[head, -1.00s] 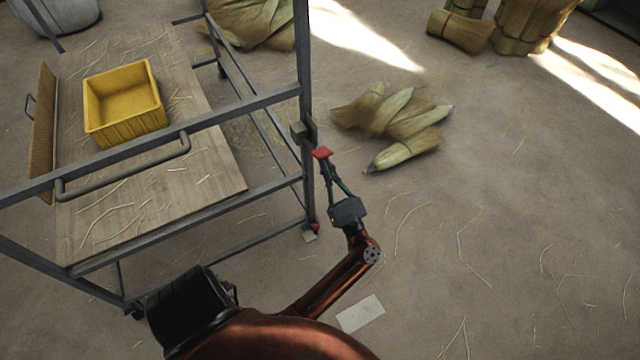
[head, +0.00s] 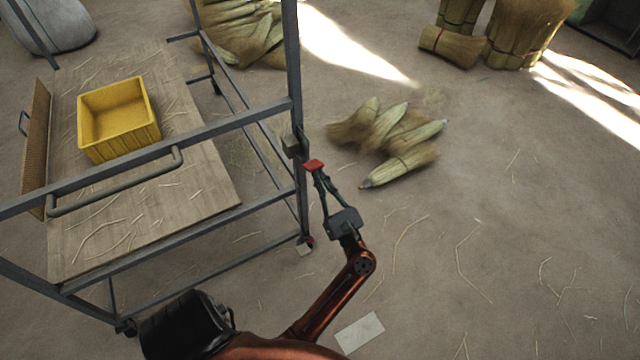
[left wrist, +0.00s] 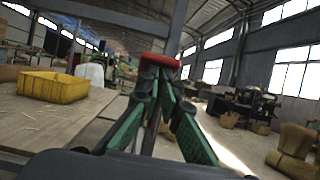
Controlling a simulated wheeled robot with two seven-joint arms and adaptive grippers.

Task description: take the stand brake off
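The grey metal stand (head: 294,75) is a wheeled frame on the left of the head view. A red handle (head: 313,165) shows beside its right post, just below a grey block (head: 291,145). My left gripper (head: 315,172) is at this handle, its fingers drawn together on it. In the left wrist view, the green-padded fingers (left wrist: 157,75) converge under the red piece (left wrist: 160,61), around a thin dark stem; the exact contact is hard to see. A small red tab (head: 308,242) shows at the stand's lower right foot. My right gripper is out of view.
The stand carries a wooden board (head: 190,185) with a yellow bin (head: 118,118) and loose straw. Broom heads (head: 400,138) lie on the floor right of the post, and bundles (head: 515,35) stand farther back. A pale card (head: 360,333) lies in front. The right floor is mostly clear.

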